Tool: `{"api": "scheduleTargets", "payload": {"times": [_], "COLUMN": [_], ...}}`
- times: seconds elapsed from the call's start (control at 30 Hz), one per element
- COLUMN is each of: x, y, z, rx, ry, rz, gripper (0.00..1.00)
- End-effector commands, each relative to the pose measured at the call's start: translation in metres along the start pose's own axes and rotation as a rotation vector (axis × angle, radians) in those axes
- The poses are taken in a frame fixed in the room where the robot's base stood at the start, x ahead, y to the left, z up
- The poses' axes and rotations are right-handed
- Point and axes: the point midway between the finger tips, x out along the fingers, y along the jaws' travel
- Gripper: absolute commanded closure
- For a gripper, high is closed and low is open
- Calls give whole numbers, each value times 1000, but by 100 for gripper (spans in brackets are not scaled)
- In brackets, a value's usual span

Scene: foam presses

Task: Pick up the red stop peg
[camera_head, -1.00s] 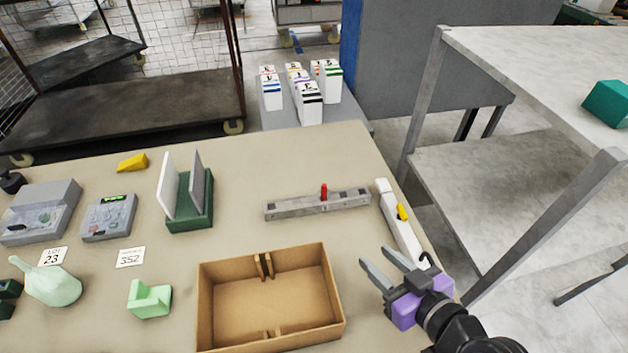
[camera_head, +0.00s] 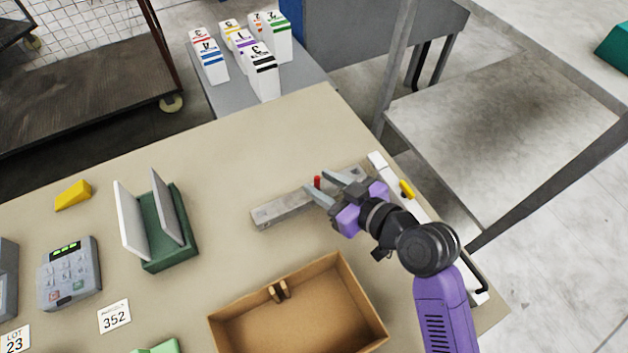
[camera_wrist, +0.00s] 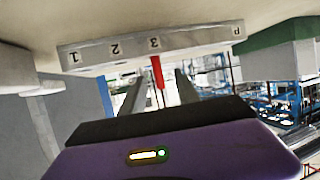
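The red stop peg (camera_head: 317,182) stands upright in a grey metal bar (camera_head: 281,211) on the table. In the wrist view, which shows the scene upside down, the peg (camera_wrist: 157,72) sticks out of the bar (camera_wrist: 96,54) at the mark 3. The bar also bears the marks 1, 2 and P. My gripper (camera_head: 314,180) is open and empty, with its fingertips at the peg. In the wrist view the peg shows between the two fingers (camera_wrist: 158,84). I cannot tell whether either finger touches it.
A white bar with a yellow part (camera_head: 407,189) lies right of the metal bar, close to my wrist. An open cardboard box (camera_head: 233,331) stands in front. A green holder with upright plates (camera_head: 169,262) is to the left. The table behind the metal bar is clear.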

Motion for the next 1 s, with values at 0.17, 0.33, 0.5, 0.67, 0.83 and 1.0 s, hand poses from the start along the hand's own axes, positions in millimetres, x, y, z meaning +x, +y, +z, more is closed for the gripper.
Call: {"api": "scheduleTargets", "payload": {"times": [0.17,0.33,0.5,0.67,0.83,1.0], "x": [21,44,52,52,51,51], "y": [0,0,0,1,1,0], "z": [-4,-3,-2,-1,-1,-1], "rx": [1,0,0,0,0,0], "ry": [0,0,0,0,0,0], "rz": [-2,-1,1,1,1,1], "gripper": [62,62,62,62,92,100]}}
